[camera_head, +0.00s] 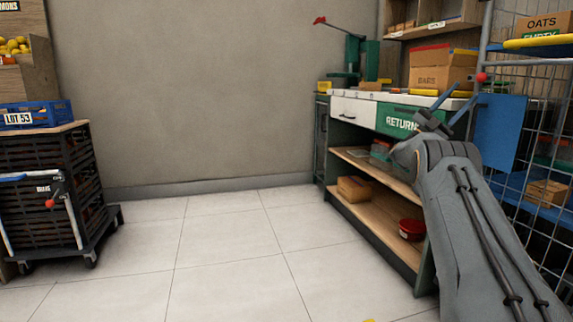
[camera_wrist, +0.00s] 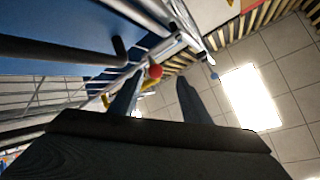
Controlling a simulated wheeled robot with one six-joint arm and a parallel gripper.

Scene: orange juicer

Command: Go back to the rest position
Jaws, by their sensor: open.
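My gripper (camera_head: 464,92) is raised at the right in the head view, at the end of my grey arm. Its two fingers point up and stand apart, with nothing between them. In the wrist view my gripper (camera_wrist: 159,80) shows two dark fingers spread open and empty, pointing toward the ceiling. In the head view, the gripper overlaps the right end of the workbench (camera_head: 353,106) and appears close to the wire rack (camera_head: 505,165); the exact gap cannot be told.
A green press with a red handle (camera_head: 355,55) stands on the bench near cardboard boxes (camera_head: 443,75). A blue panel (camera_head: 500,127) hangs on the rack beside my arm. A cart with a blue crate (camera_head: 40,114) stands left. The middle floor (camera_head: 225,245) is clear.

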